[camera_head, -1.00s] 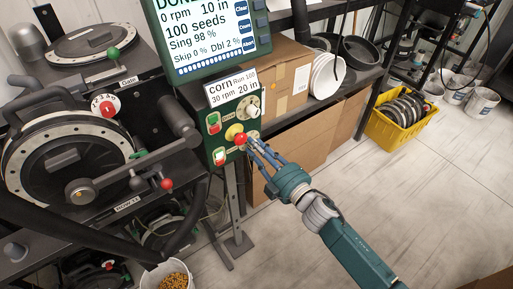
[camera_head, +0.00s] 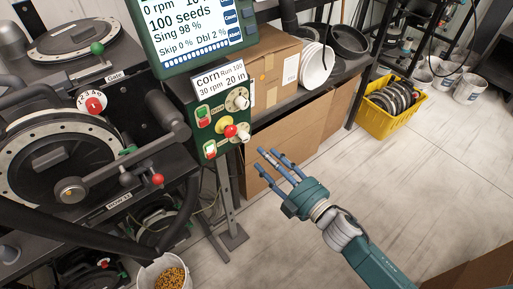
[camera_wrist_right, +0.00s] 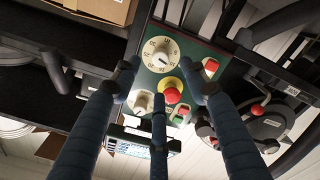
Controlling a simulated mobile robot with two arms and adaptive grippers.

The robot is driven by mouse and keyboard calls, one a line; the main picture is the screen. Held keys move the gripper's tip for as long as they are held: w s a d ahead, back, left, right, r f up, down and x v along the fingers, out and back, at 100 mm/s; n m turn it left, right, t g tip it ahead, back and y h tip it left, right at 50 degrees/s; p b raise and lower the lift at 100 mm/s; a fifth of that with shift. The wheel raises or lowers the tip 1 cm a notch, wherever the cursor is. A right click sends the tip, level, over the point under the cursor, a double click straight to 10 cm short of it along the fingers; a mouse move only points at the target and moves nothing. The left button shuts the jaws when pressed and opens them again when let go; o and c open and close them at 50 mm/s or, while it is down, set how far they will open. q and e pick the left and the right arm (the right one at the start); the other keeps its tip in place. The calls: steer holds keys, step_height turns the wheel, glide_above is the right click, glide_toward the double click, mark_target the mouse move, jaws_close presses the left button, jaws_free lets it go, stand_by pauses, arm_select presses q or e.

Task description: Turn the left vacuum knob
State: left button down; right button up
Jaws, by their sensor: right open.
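The green control panel (camera_head: 213,128) carries two pale round knobs on its right side, an upper knob (camera_head: 239,100) and a lower knob (camera_head: 243,135). A red push button (camera_head: 230,131) on a yellow base sits beside the lower knob. I cannot read which knob is the vacuum one. In the right wrist view, a large numbered dial (camera_wrist_right: 160,54) and a smaller dial (camera_wrist_right: 143,101) show, with the red button (camera_wrist_right: 172,95). My right gripper (camera_head: 270,161) is open and empty, right of and below the panel, apart from it in the head view. My left gripper is not in view.
A display screen (camera_head: 195,38) stands above the panel. Cardboard boxes (camera_head: 300,140) stand behind the gripper. A yellow crate (camera_head: 394,115) is farther right.

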steer(key=shift+v, duration=1.4)
